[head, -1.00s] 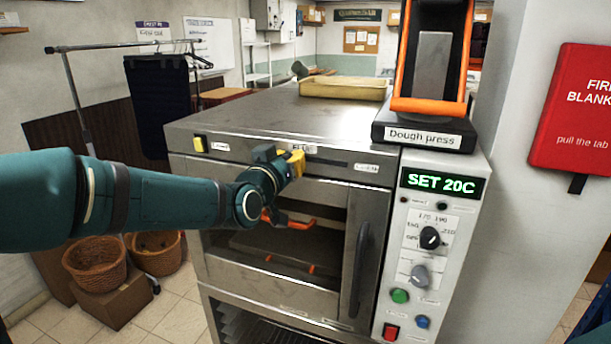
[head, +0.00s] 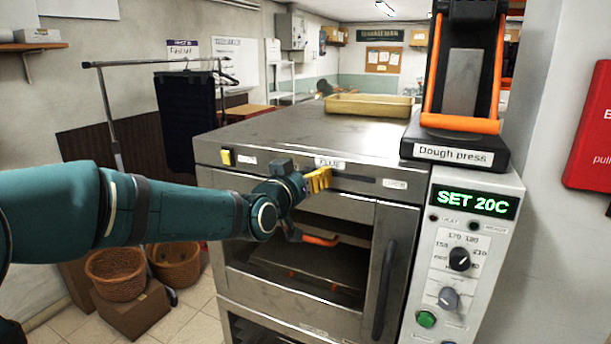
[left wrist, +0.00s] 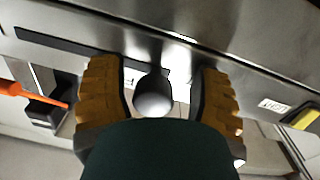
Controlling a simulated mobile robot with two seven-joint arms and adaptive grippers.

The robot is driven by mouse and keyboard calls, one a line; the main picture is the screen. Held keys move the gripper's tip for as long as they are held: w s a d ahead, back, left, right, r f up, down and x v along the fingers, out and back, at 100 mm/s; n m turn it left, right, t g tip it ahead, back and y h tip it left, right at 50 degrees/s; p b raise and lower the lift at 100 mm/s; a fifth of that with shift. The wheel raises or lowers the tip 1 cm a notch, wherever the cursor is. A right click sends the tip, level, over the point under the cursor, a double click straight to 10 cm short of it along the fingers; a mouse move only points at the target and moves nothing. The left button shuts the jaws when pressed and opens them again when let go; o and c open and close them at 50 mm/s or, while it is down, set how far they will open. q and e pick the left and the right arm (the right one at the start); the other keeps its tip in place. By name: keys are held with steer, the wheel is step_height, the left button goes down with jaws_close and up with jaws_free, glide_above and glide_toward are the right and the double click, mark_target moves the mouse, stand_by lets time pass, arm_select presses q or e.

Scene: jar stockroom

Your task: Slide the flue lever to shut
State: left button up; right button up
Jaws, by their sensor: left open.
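The oven front (head: 300,250) has a FLUE label (head: 329,163) above a dark horizontal slot (head: 355,179) with a small label at its right end. My left gripper (head: 318,180), with yellow fingers, is at the slot just under the FLUE label. In the left wrist view my left gripper (left wrist: 158,95) is open, one finger on each side of a round grey knob (left wrist: 153,95), apparently the flue lever. I see gaps beside the knob. In the head view the gripper hides the knob. My right gripper is out of view.
A yellow tab (head: 226,157) is at the panel's left. The control panel (head: 462,250) and dough press (head: 462,150) stand at the right. Baskets (head: 115,273) are on the left.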

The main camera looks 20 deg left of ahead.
arm_select(q)
steer(key=s, duration=1.2)
steer(key=shift+a, duration=0.45)
steer(key=w+d+f+g+h, duration=0.15)
steer(key=d+f+g, duration=0.25)
steer(key=f, duration=1.1)
steer(key=w+d+f+g, duration=0.2)
steer(key=d+f+g, duration=0.15)
steer(key=f, duration=1.05)
steer(key=s+d+f+g, duration=0.4)
steer(key=s+f, duration=0.4)
steer(key=f, duration=0.4)
steer(key=s+d+f+g+h+b, duration=0.1)
steer(key=s+d+f+g, duration=0.3)
steer(key=s+f, duration=0.4)
step_height(320, 180, down, 4)
steer(key=shift+s+f+n, duration=0.15)
steer(key=shift+n, duration=0.25)
steer(key=shift+d+g, duration=0.1)
steer(key=shift+g, duration=0.15)
